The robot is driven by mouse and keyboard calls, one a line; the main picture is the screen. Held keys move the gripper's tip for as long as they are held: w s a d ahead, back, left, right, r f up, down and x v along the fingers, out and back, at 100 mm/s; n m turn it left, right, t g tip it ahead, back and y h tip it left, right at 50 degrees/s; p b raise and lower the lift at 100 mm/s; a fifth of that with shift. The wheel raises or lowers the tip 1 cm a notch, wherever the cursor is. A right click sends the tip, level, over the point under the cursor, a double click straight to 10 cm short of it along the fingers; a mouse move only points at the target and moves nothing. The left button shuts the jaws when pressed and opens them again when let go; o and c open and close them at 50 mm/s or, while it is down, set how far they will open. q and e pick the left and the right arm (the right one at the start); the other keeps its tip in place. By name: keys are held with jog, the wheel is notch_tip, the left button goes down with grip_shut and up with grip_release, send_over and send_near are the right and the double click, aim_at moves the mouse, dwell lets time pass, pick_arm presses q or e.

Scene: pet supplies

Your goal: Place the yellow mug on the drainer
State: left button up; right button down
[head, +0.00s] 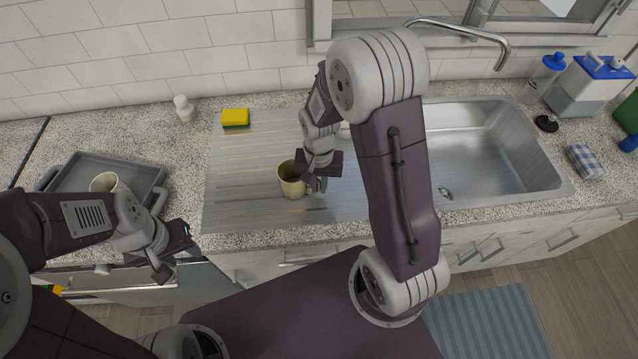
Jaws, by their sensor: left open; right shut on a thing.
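A yellow-beige mug (290,182) is upright on or just above the ribbed drainer (243,200) left of the sink bowl; I cannot tell if it touches the surface. My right gripper (316,184) is shut on its right side, and the fingers partly hide that side. My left gripper (172,262) is open and empty in front of the counter's edge, left of the drainer. A second pale beige mug (105,182) stands in the grey tray at the left, partly hidden by my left arm.
The grey tray (140,170) sits on the left counter. A yellow-green sponge (235,117) lies at the drainer's back edge, with a white shaker (184,107) beside it. The sink bowl (480,150) is empty. A checked cloth (584,161) and bottles stand at right.

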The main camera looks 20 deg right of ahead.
jog(key=shift+s, duration=0.1)
jog(key=c, duration=1.5)
grip_release()
jog(key=shift+f, duration=0.1)
notch_tip(320, 180, up, 12)
jog(key=shift+r+p, duration=0.2)
jog(key=shift+p, duration=0.3)
jog(key=s+f+n, duration=0.1)
jog(key=s, duration=0.2)
jog(key=s+f+n, duration=0.2)
jog(key=s+f+n+t, duration=0.1)
jog(key=s+f+n, duration=0.1)
jog(key=s, duration=0.1)
jog(key=shift+s+f, duration=0.1)
jog(key=shift+s, duration=0.2)
jog(key=shift+w, duration=0.15)
